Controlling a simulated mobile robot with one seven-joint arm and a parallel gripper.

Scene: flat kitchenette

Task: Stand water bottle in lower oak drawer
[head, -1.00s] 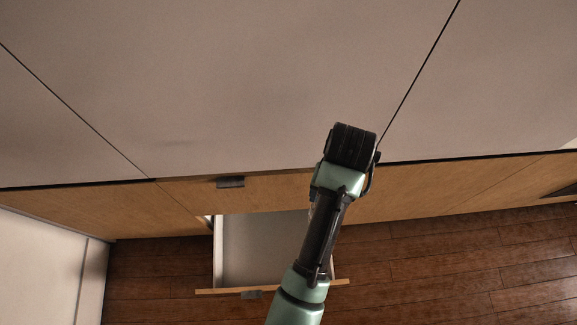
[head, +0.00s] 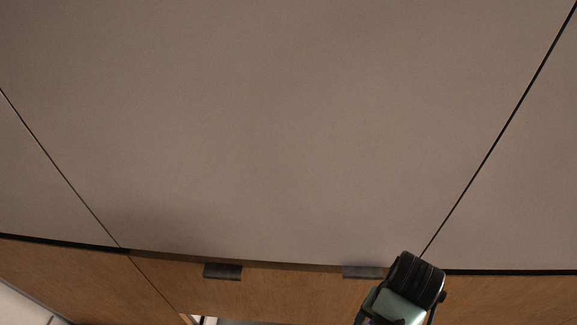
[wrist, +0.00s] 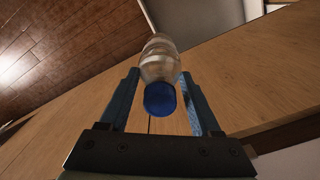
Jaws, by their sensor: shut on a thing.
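The water bottle (wrist: 160,62) is clear with a blue cap (wrist: 160,99). In the wrist view it sits between the two fingers of my gripper (wrist: 161,90), which is shut on it near the cap end. The head view shows only my dark wrist and green arm at the lower right, so the bottle and fingers are hidden there. The open lower oak drawer (head: 205,321) barely shows at the bottom edge of the head view, mostly cut off.
A broad grey-brown surface (head: 270,130) fills most of the head view. Below it are oak fronts with two dark handles (head: 222,271) (head: 362,272). The wrist view shows oak fronts (wrist: 245,80) and dark wooden floor (wrist: 70,50).

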